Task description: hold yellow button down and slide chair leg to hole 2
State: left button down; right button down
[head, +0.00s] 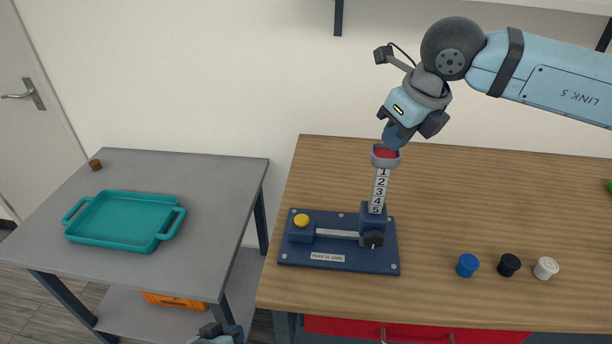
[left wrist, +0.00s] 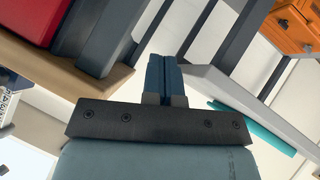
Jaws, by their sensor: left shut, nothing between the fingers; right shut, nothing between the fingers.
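The chair leg (head: 380,187) stands upright as a pale post numbered 1 to 5 from top to bottom, with 5 just above the dark blue sleeve block (head: 373,220). Its top is a grey cup (head: 386,161) with a red inside. The yellow button (head: 301,220) sits on a small blue block at the left of the same blue base (head: 345,258). My right gripper (head: 393,138) is shut and empty, pointing down at the cup; I cannot tell if it touches. My left gripper (head: 222,333) is shut and empty, low in front of the tables; its fingers show in the left wrist view (left wrist: 164,78).
Blue (head: 467,265), black (head: 509,265) and white (head: 545,268) knobs stand on the wooden table's right side. A grey table (head: 220,180) with a teal tray (head: 125,242) is at left, across a gap. A red drawer (head: 420,328) lies under the wooden top.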

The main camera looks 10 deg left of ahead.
pick_arm(q)
jog(key=w+r+n+g+h, duration=0.1)
jog(key=w+r+n+g, duration=0.1)
jog(key=w+r+n, duration=0.65)
jog(key=w+d+r+g, duration=0.1)
jog(key=w+d+r, duration=0.1)
jog(key=r, duration=0.1)
jog(key=w+d+r+m+g, duration=0.1)
jog(key=w+d+r, duration=0.2)
jog(key=w+d+r+g, duration=0.1)
jog(key=w+d+r, duration=0.2)
jog(key=r, duration=0.1)
jog(key=shift+w+d+r+m+h, duration=0.1)
jog(key=shift+w+m+h, duration=0.1)
jog(key=shift+m+h, duration=0.1)
jog(key=w+d+r+g+y, duration=0.2)
jog(key=w+d+r, duration=0.15)
jog(key=r, duration=0.35)
send_over(305, 216)
jog(key=s+a, duration=0.1)
jog(key=shift+y, duration=0.3)
jog(key=shift+s+a+f, duration=0.1)
jog(key=shift+f, duration=2.4)
jog(key=shift+f, duration=0.2)
